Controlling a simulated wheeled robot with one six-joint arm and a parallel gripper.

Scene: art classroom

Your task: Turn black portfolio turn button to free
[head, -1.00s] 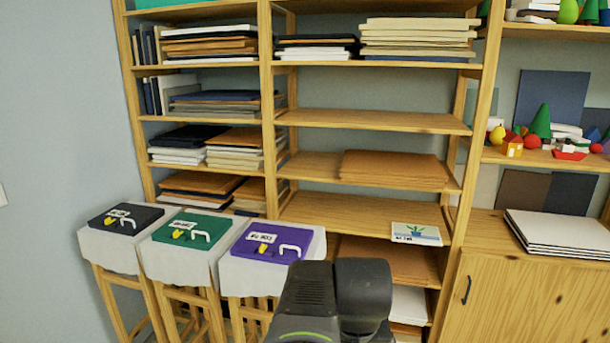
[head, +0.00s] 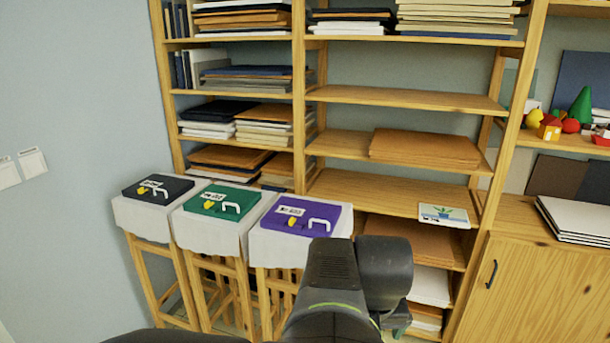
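The black portfolio (head: 158,189) lies flat on the leftmost of three cloth-covered stools at the left. It has a white label and a small yellow turn button (head: 143,190) near its front edge; the button's exact angle is too small to tell. A green portfolio (head: 222,201) and a purple portfolio (head: 303,216) lie on the neighbouring stools, each with a yellow button and a white handle. My dark arm rises at the bottom centre, right of the stools. My gripper's fingers do not show.
A tall wooden shelf (head: 400,95) with stacked boards and paper stands behind the stools. A wooden cabinet (head: 540,285) is at the right. A grey wall with switches (head: 32,163) bounds the left. The stools stand close together.

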